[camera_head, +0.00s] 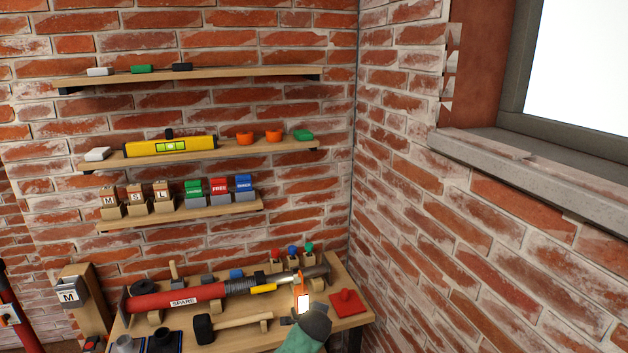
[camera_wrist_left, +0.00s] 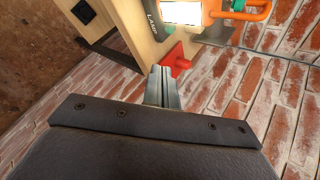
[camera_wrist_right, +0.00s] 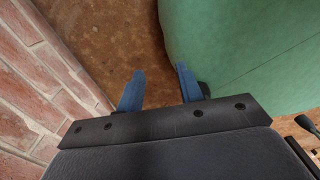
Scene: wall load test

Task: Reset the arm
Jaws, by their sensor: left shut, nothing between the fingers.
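My left gripper (camera_head: 317,317) is at the front right of the workbench, at the end of a green arm link. In the left wrist view its fingers (camera_wrist_left: 163,75) are pressed together with nothing between them. Their tips point toward a red piece (camera_wrist_left: 178,60) at the bench edge, and I cannot tell whether they touch it. A lit lamp with an orange frame (camera_head: 303,301) is just beyond the gripper; it also shows in the left wrist view (camera_wrist_left: 182,12). My right gripper (camera_wrist_right: 160,75) is open and empty, outside the head view, above a brown floor.
The workbench (camera_head: 346,275) carries a red tube marked SPARE (camera_head: 178,300), a mallet (camera_head: 204,328) and a red block (camera_head: 347,301). Shelves with a yellow level (camera_head: 170,147) and labelled blocks hang above. A brick wall with a window sill (camera_head: 530,165) stands at right.

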